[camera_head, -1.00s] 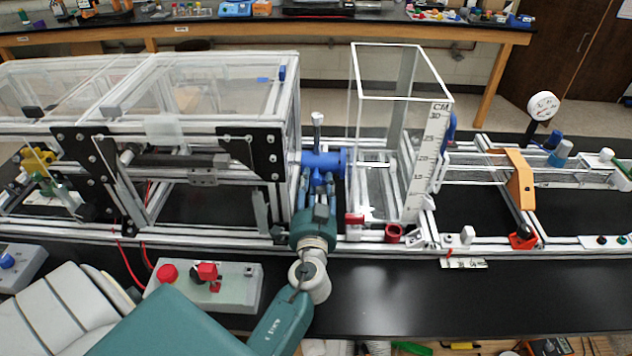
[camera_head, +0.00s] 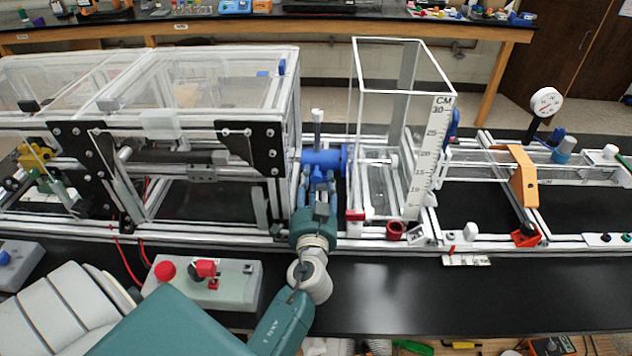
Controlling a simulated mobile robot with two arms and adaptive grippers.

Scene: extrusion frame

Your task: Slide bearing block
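A blue block-like part (camera_head: 325,159) sits on the extrusion frame, between the left enclosure and the clear tank. A grey post stands up from it. I cannot tell for sure that it is the bearing block; an orange block (camera_head: 523,177) also straddles the rails further right. My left gripper (camera_head: 318,184) reaches up to the blue part from the front, its fingers close against its lower side. The fingers look spread apart, but whether they grip the part is not clear. My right gripper is not in view.
The clear tank (camera_head: 355,110) with a centimetre scale stands just right of my gripper. The enclosure (camera_head: 290,100) is close on the left. A control box (camera_head: 240,285) with red controls lies in front.

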